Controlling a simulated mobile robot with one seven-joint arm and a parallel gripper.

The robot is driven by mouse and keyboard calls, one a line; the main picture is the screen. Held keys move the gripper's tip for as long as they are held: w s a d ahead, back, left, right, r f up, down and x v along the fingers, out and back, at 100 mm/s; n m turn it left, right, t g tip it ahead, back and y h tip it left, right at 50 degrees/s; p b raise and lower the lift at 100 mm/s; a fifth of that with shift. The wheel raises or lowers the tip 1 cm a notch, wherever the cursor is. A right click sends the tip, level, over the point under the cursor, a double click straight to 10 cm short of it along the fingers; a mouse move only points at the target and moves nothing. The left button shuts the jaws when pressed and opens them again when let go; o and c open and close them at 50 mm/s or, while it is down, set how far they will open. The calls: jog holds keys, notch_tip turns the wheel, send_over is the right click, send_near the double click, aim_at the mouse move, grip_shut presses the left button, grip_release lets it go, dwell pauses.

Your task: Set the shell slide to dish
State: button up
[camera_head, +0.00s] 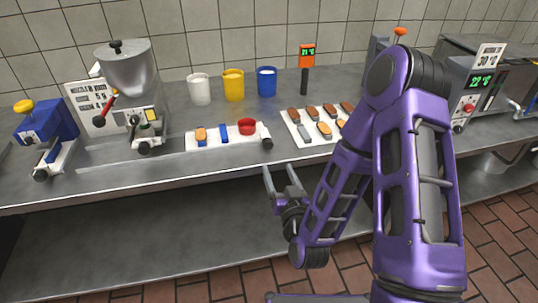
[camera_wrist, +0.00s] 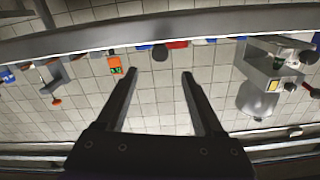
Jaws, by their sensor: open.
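A long white slide base (camera_head: 176,143) lies on the steel counter, left of centre. It carries an orange-brown piece (camera_head: 200,136), a blue piece (camera_head: 224,133) and a red round dish (camera_head: 247,126). A dark knob (camera_head: 267,143) is at its right front end. I cannot tell which setting the slide is at. My gripper (camera_head: 279,171) is open and empty, in front of the counter edge and below the slide's right end. In the wrist view my gripper (camera_wrist: 160,74) points at the wall and counter, which appear upside down, with nothing between the fingers.
A hopper machine (camera_head: 125,70) and a blue device (camera_head: 45,125) stand left. White, yellow (camera_head: 233,85) and blue cups stand behind the slide. A white tray (camera_head: 293,125) of several shells lies right of it, near my arm. The counter's front edge (camera_head: 140,185) is close.

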aim_at(269, 146)
jog(key=x, duration=1)
jog(key=shift+w, duration=0.3)
grip_shut()
dwell(0.9)
